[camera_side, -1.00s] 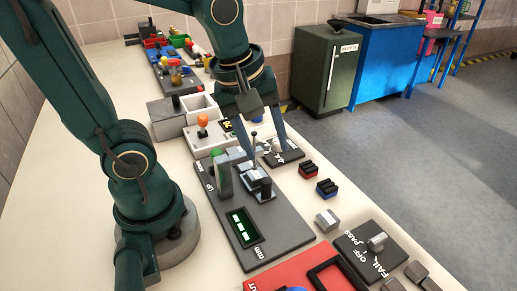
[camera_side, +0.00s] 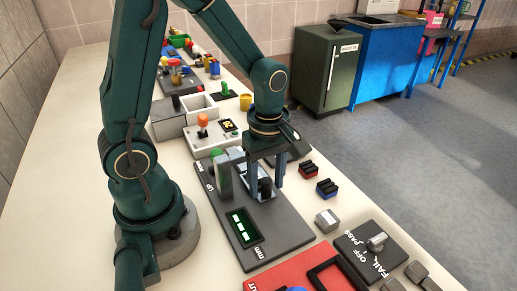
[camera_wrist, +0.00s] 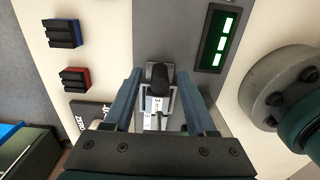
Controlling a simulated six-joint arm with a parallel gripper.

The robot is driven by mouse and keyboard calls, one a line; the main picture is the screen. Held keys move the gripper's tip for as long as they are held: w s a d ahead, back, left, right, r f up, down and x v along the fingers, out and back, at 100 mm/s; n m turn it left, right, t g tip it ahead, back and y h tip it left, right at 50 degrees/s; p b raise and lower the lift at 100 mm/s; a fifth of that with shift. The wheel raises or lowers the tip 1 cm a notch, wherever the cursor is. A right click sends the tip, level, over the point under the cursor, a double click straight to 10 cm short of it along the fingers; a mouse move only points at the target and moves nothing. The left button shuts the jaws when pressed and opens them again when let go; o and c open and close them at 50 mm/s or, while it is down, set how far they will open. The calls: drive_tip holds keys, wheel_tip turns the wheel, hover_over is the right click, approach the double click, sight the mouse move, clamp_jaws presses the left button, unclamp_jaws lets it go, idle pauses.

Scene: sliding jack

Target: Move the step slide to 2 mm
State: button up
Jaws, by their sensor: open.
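The step slide's dark grey plate (camera_side: 284,236) lies on the table. Its green-lit display (camera_side: 243,227) is marked "mm"; I cannot read the digits. The slide's black knob (camera_wrist: 160,76) sits on a light grey block with a marked face in the wrist view. In the side view, the knob (camera_side: 265,187) shows partly behind my fingers. My gripper (camera_side: 266,192) points down over the slide. In the wrist view, its two fingers (camera_wrist: 160,82) stand open on either side of the knob, with gaps visible on both sides. Whether the fingertips reach the knob's height is unclear.
Red (camera_side: 308,170) and blue (camera_side: 327,188) clips and a grey block (camera_side: 327,220) lie to the right. A PASS/FAIL switch plate (camera_side: 370,253) and a red panel (camera_side: 290,272) are in front.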

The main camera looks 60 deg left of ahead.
drive_tip(key=shift+f, duration=0.15)
clamp_jaws()
idle(1.4)
